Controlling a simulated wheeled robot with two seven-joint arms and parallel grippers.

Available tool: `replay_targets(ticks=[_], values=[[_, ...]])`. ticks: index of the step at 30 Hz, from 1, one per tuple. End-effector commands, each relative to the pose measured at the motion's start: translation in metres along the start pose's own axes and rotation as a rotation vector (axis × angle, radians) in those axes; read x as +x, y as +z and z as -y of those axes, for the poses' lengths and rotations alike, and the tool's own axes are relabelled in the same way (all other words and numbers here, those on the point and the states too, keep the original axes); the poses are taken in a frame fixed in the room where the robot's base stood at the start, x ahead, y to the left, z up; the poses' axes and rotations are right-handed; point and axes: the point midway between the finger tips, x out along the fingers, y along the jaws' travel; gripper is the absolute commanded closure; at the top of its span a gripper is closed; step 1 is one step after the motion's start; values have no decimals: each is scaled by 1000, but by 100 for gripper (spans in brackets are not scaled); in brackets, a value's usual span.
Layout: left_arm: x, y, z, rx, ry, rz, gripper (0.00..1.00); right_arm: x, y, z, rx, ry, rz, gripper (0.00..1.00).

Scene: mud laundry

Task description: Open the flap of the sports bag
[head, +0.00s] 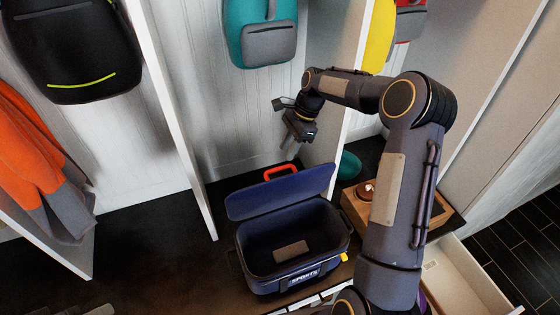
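The dark blue sports bag (290,283) stands at the bottom middle of the head view, with "SPORTS" on its front. Its flap (280,193) stands raised at the back, leaving the top open. A red-orange handle (280,171) shows at the flap's far edge. A small brownish block or patch (291,251) shows on the bag's inside floor. My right gripper (289,152) is above and behind the flap, pointing down, apart from the bag, with nothing seen in it. Its fingers are too small to judge. My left gripper is out of view.
White dividers (175,115) stand on both sides of the bay. A teal backpack (262,32) hangs above. A wooden box (352,207) sits right of the bag, and an open drawer (470,285) is at lower right. The dark bench left of the bag is clear.

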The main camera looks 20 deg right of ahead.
Motion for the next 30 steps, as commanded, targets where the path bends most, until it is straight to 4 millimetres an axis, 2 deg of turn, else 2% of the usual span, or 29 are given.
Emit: replay_targets(ticks=[6, 10, 15, 22, 30], values=[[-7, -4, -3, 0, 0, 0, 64, 36, 2, -1, 0, 3, 4, 66], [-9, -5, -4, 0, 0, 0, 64, 52, 1, 0, 0, 2, 2, 66], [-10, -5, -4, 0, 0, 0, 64, 62, 1, 0, 0, -1, 2, 66], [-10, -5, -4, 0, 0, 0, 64, 62, 1, 0, 0, -2, 2, 66], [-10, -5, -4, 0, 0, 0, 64, 62, 1, 0, 0, -2, 2, 100]])
